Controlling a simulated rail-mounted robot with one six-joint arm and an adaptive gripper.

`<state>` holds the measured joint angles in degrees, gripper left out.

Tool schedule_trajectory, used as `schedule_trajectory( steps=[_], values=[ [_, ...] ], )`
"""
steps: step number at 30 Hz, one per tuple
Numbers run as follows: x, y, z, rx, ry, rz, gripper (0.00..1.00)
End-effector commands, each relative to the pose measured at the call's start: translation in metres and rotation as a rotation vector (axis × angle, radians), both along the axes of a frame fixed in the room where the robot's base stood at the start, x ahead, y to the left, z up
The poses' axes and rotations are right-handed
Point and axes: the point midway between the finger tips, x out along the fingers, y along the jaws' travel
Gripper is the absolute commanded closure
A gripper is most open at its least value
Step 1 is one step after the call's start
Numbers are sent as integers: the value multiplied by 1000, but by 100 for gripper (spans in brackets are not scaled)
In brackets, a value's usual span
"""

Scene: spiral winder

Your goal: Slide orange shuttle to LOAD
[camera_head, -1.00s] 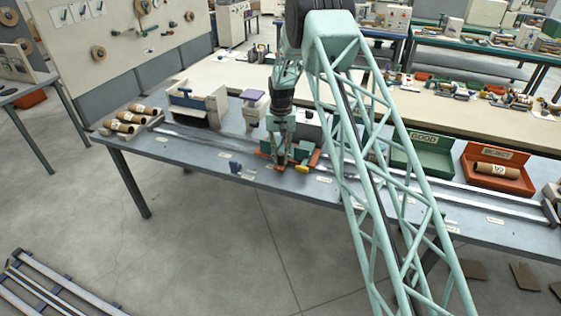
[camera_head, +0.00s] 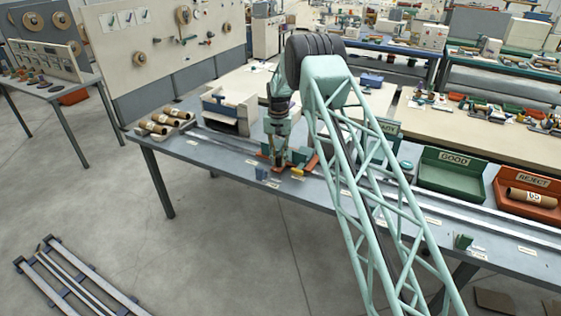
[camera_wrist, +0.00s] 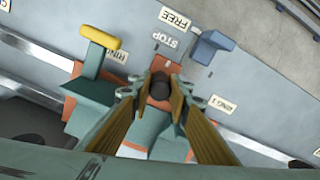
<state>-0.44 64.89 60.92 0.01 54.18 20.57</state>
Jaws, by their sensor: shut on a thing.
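The orange shuttle (camera_head: 312,162) sits on the long metal rail of the grey bench; its orange base (camera_wrist: 128,151) also shows in the wrist view, with teal parts on it. My gripper (camera_head: 278,164) reaches down over it. In the wrist view my gripper (camera_wrist: 160,88) is shut on a dark round knob (camera_wrist: 160,86). A yellow-tipped lever (camera_wrist: 100,38) stands at the shuttle's side. A blue stop piece (camera_wrist: 212,46) is near the FREE (camera_wrist: 175,19) and STOP labels, apart from the gripper. I cannot read a LOAD label. My fingers hide part of the shuttle.
Cardboard rolls (camera_head: 160,125) lie in a rack at the bench's left end, near a cream machine block (camera_head: 232,112). A green GOOD bin (camera_head: 450,180) and an orange REJECT bin (camera_head: 524,192) stand behind the rail at right. My lattice arm hides the middle of the rail.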

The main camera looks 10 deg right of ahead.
Motion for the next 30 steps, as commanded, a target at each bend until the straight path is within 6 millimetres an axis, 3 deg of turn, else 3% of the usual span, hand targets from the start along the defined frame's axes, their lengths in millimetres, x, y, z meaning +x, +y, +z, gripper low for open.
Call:
schedule_trajectory(
  steps=[7, 8, 12, 30],
  values=[
    [0, 0, 0, 0, 1, 0, 100],
    [0, 0, 0, 0, 1, 0, 81],
    [0, 0, 0, 0, 1, 0, 69],
    [-6, -6, 0, 0, 0, 1, 69]
  ],
)
